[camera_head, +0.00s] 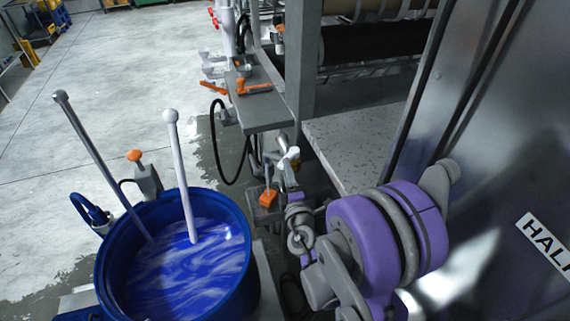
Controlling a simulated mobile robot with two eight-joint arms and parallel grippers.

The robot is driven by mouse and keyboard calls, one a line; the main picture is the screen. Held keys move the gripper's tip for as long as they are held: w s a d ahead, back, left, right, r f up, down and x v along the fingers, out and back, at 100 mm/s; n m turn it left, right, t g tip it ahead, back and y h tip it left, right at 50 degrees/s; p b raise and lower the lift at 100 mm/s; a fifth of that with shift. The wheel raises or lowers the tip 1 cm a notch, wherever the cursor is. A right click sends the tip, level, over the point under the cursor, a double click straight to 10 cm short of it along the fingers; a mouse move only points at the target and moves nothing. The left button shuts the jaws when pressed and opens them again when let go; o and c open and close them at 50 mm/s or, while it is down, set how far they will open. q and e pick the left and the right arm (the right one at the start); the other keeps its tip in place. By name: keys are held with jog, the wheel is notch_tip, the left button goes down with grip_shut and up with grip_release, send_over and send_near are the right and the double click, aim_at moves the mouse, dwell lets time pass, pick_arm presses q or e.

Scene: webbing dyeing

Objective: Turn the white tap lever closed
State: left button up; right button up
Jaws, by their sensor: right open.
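The white tap lever (288,157) shows near the middle of the picture, on metal pipework below a grey shelf. My right arm comes in from the lower right, and its gripper (291,180) is open just below the lever, close to it. The fingers are small and partly lost against the pipework, so I cannot tell whether they touch the lever. The lower part of the tap is partly hidden by my gripper. My left gripper is not in view.
A blue drum (106,262) of swirling blue liquid with two rods stands at the lower left. An orange handle (268,198) is just left of my gripper. The grey shelf (262,112) juts out above the tap. A metal panel (500,170) closes the right side.

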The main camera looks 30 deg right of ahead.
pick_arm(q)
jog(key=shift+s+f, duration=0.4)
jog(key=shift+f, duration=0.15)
pick_arm(e)
jog(key=v, duration=0.6)
jog(key=shift+s, duration=0.25)
jog(key=shift+a, duration=0.1)
